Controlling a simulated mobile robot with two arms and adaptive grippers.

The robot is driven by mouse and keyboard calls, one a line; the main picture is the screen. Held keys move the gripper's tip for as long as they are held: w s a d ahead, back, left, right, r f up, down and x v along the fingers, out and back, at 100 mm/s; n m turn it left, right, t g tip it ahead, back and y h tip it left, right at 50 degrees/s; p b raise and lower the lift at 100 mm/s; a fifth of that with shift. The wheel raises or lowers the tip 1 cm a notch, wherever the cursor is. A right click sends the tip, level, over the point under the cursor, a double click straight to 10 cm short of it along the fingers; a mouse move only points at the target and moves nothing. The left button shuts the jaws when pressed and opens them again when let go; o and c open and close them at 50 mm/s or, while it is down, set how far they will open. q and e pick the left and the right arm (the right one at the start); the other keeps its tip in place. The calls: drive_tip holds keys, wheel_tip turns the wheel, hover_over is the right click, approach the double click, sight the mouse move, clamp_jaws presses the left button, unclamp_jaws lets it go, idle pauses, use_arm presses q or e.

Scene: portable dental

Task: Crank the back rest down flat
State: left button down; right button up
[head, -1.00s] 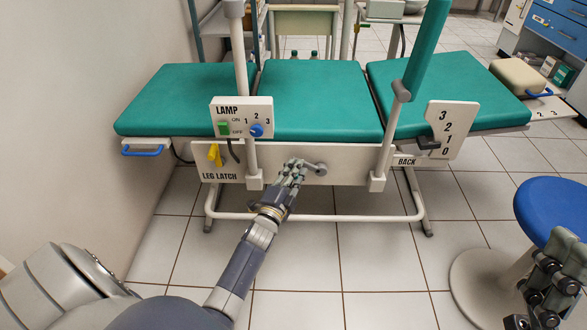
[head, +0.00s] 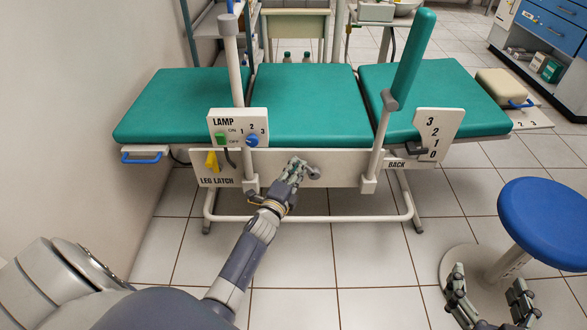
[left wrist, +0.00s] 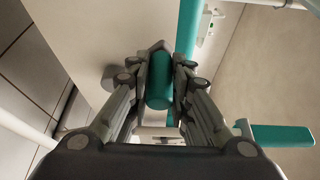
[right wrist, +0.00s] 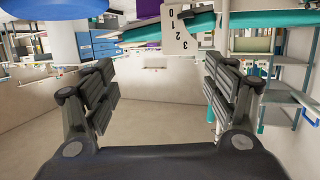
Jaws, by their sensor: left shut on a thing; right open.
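The couch has green pads, and the back rest is its right section (head: 435,90) in the head view, lying nearly level. A white BACK plate (head: 440,125) carries the numbers 3 to 0; its dark pointer (head: 408,150) sits low, around 1 to 0. The crank hub (head: 313,172) is on the white side panel. My left gripper (head: 293,168) is left of the hub, shut on the crank's handle; the left wrist view shows that green handle (left wrist: 159,82) between the fingers. My right gripper (head: 490,282) is open and empty near the stool, also in the right wrist view (right wrist: 160,95).
A blue stool (head: 550,215) stands at the right. A lamp post (head: 235,80) and a post with a green arm rest (head: 413,60) rise from the couch's near side. A yellow leg latch (head: 211,161) and lamp switch box (head: 240,120) are left. The floor in front is free.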

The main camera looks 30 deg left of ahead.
use_arm(q)
drive_tip(key=w+d+r+m+g+y+p, duration=0.1)
drive_tip(key=w+d+r+m+g+p, duration=0.1)
drive_tip(key=d+m+p, duration=0.3)
drive_tip(key=shift+w+d+r+m+g+p, duration=0.15)
drive_tip(key=shift+w+d+m+g+p, duration=0.1)
drive_tip(key=shift+w+m+g+p, duration=0.6)
use_arm(e)
drive_tip(key=s+d+f+g+h, duration=0.1)
drive_tip(key=s+d+f+g, duration=0.2)
drive_tip(key=s+f+g, duration=0.2)
drive_tip(key=s+d+f+g+h, duration=0.2)
drive_tip(key=s+f+g, duration=0.4)
drive_tip(key=s+f, duration=0.3)
drive_tip(key=shift+s+d+f+m+g, duration=0.35)
drive_tip(key=shift+s+d, duration=0.15)
drive_tip(key=shift+s, duration=0.4)
use_arm(q)
drive_tip(key=shift+s, duration=0.2)
drive_tip(key=c, duration=1.4)
unclamp_jaws()
drive_tip(key=shift+c, duration=0.2)
